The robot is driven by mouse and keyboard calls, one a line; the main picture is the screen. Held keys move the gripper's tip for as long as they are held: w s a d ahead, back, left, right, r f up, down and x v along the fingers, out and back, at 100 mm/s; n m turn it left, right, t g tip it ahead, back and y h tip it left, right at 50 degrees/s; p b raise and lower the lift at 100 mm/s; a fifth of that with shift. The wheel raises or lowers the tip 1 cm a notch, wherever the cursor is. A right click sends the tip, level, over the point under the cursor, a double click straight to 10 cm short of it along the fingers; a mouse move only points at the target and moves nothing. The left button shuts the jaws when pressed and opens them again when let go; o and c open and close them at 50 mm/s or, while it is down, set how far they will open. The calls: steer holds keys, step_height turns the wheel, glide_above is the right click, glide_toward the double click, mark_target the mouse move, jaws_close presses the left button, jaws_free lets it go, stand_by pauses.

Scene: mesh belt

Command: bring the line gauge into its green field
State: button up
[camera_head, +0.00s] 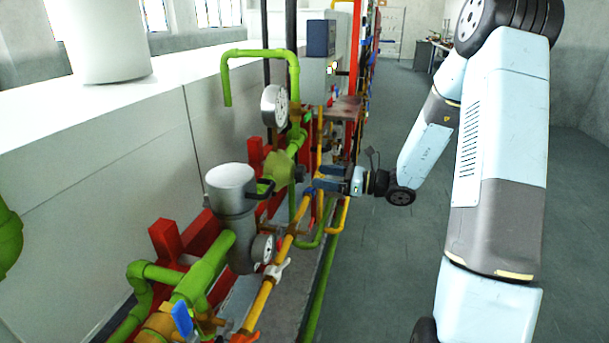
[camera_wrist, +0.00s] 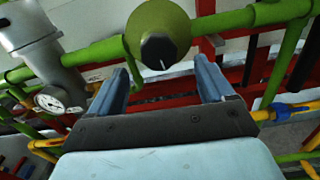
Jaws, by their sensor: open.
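A large round gauge (camera_head: 275,106) with a pale dial stands on the green pipework in the head view. A smaller gauge (camera_head: 263,248) sits on the side of a grey cylinder (camera_head: 232,190); it also shows in the wrist view (camera_wrist: 60,99). No green field is readable on either dial, and I cannot tell which is the line gauge. A green knob (camera_wrist: 160,32) with a dark face and a white mark lies ahead of my fingers. My gripper (camera_wrist: 168,64) is open and empty, its two blue fingers apart. In the head view my gripper (camera_head: 332,181) is beside the pipes.
Green pipes (camera_head: 205,268), yellow pipes (camera_head: 258,305) and red supports (camera_head: 168,240) crowd the line. A blue lever (camera_head: 182,319) is at the near end. A pale wall (camera_head: 110,180) stands behind. The floor (camera_head: 375,270) to the right is clear.

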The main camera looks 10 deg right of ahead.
mark_target(304, 173)
steer(key=shift+x, duration=2.9)
steer(key=shift+c, duration=0.3)
steer(key=c, duration=1)
steer(key=shift+n, duration=0.6)
steer(key=shift+r, duration=0.1)
steer(key=o, duration=1.1)
steer(key=shift+c, duration=0.2)
steer(key=v, duration=1.3)
steer(key=shift+d, duration=0.35)
steer(key=shift+s, duration=0.2)
